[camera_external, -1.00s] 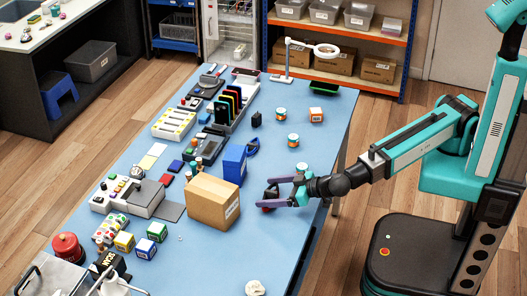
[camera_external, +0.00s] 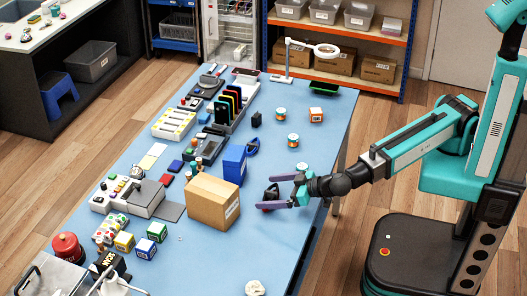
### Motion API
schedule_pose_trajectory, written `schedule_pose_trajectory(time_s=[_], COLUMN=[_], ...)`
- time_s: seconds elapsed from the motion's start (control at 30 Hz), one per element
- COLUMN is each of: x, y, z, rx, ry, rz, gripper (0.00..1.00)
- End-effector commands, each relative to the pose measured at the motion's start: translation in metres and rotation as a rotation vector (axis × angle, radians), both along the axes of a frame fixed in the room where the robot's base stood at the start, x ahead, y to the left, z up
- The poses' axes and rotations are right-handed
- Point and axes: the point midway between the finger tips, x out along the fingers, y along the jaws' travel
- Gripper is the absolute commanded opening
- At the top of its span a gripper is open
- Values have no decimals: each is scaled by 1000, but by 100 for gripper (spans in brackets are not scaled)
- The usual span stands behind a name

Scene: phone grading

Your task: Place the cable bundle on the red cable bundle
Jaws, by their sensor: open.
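My gripper (camera_external: 279,192) is open at the right side of the blue table, low over the tabletop, its purple fingers pointing left. A small dark bundle (camera_external: 271,191) lies between and just ahead of the fingertips. It looks like the cable bundle, but it is too small to be sure. A trace of red shows beside the lower fingertip, perhaps the red cable bundle; the finger mostly hides it. I cannot tell whether the dark bundle rests on the red one. A whitish coiled item (camera_external: 255,288) lies at the table's near edge.
A cardboard box (camera_external: 213,201) stands left of my gripper, with a blue holder (camera_external: 234,164) behind it. The table between my gripper and the near edge is mostly clear.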

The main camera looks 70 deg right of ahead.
Motion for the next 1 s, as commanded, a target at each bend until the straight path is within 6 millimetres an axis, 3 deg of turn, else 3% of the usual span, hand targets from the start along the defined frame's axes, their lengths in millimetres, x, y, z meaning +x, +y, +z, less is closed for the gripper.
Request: schedule_pose_trajectory(time_s=[0.4,1.0], x=[-56,-62], y=[-1,2], z=[25,29], rx=[0,-2], ry=[0,1], rz=[2,-1], gripper=[100,100])
